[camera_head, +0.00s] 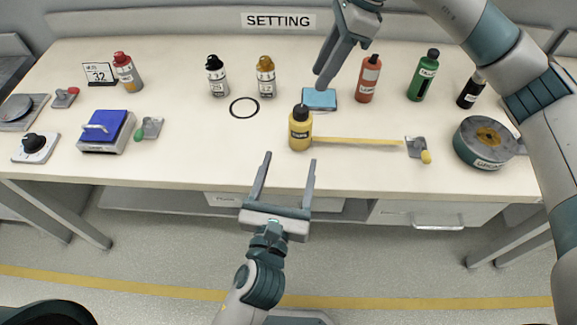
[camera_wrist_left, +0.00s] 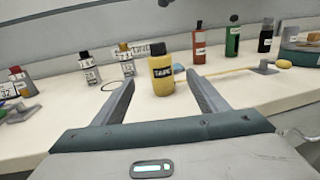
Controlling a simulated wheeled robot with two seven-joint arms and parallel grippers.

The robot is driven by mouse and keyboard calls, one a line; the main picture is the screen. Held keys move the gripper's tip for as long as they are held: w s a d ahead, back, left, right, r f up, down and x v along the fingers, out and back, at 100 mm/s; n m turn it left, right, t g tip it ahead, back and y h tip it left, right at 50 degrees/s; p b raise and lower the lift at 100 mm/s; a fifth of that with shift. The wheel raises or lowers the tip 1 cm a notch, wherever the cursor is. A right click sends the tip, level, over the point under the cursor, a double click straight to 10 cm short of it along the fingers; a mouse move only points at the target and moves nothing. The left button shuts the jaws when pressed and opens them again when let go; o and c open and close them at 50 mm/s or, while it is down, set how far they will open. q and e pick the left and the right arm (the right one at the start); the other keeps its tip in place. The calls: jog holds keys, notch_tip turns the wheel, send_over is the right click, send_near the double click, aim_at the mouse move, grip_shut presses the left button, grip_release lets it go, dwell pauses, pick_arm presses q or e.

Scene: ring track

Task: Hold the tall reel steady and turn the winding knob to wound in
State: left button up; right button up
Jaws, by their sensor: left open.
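A yellow reel (camera_head: 300,132) with a black top and a label reading TAPE stands upright at the middle of the table. It also shows in the left wrist view (camera_wrist_left: 162,74). A yellow strip (camera_head: 357,141) runs from it to the right, to a small grey plate with a yellow knob (camera_head: 426,156). My left gripper (camera_head: 290,157) is open and empty in front of the table edge, pointing at the reel without touching it. My right gripper (camera_head: 320,82) hangs behind the reel, near the blue pad; its finger gap is hidden by the viewing angle.
A blue pad (camera_head: 319,98), an orange bottle (camera_head: 368,78) and a green bottle (camera_head: 423,76) stand behind the strip. A black ring (camera_head: 244,107) lies left of the yellow reel. The table's front edge is clear.

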aim_at(303, 110)
pick_arm(q)
jog(key=shift+w, duration=0.1)
dwell(0.3)
jog(key=w+d, duration=0.1)
jog(key=w, duration=1)
jog(key=w+d, duration=0.1)
jog(key=w, duration=0.5)
jog(key=shift+d, duration=0.35)
